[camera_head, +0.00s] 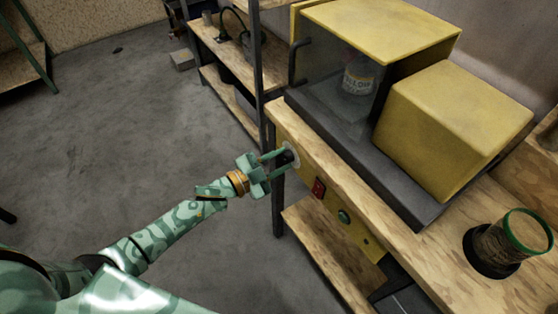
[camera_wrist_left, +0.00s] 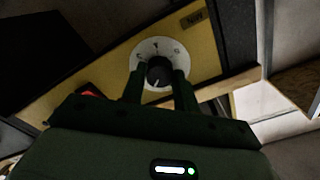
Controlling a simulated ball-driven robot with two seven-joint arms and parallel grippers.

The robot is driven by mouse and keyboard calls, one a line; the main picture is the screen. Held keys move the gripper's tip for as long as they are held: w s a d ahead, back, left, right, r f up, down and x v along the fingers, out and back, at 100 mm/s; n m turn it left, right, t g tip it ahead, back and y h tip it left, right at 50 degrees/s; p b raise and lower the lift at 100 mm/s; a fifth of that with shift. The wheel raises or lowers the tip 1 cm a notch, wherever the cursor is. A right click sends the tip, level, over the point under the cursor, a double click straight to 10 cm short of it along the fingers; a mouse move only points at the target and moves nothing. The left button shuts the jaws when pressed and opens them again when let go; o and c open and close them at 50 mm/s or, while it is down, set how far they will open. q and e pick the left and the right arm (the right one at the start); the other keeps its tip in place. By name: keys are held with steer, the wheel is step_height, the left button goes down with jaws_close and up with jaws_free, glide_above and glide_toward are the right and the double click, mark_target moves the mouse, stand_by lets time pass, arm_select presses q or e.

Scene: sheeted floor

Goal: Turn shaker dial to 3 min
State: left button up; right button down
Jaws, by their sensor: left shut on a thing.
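The shaker dial is a black knob (camera_wrist_left: 159,72) on a round white scale plate (camera_wrist_left: 150,47) with dark marks, set in the yellow front panel (camera_head: 353,226). In the head view the knob (camera_head: 286,157) is partly covered by my left gripper (camera_head: 281,158). In the wrist view my left gripper (camera_wrist_left: 160,84) has one finger on each side of the knob and is shut on it. The scale's figures are too small to read surely. My right gripper is not in view.
A red switch (camera_head: 319,188) and a green button (camera_head: 344,216) sit on the panel right of the dial. A yellow block (camera_head: 455,118) stands beside the shaker. A green-rimmed container (camera_head: 515,240) stands at the bench's right. The grey floor (camera_head: 110,120) at left is largely clear.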

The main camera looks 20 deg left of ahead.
arm_select(q)
steer(key=m+b, duration=0.1)
steer(key=m, duration=0.3)
steer(key=shift+f+m, duration=0.1)
steer(key=shift+m, duration=0.2)
steer(key=m+b, duration=0.1)
steer(key=m, duration=0.3)
steer(key=shift+m, duration=0.3)
steer(key=m+b, duration=0.2)
steer(key=m, duration=0.3)
steer(key=shift+f, duration=0.1)
steer(key=m+b, duration=0.2)
steer(key=m, duration=0.2)
steer(key=shift+s+m, duration=0.1)
steer(key=shift+m, duration=0.2)
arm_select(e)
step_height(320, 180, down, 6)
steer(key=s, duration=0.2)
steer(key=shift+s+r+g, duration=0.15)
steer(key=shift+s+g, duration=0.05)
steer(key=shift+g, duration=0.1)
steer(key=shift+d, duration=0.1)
arm_select(q)
steer(key=o, duration=1)
steer(key=shift+r, duration=0.2)
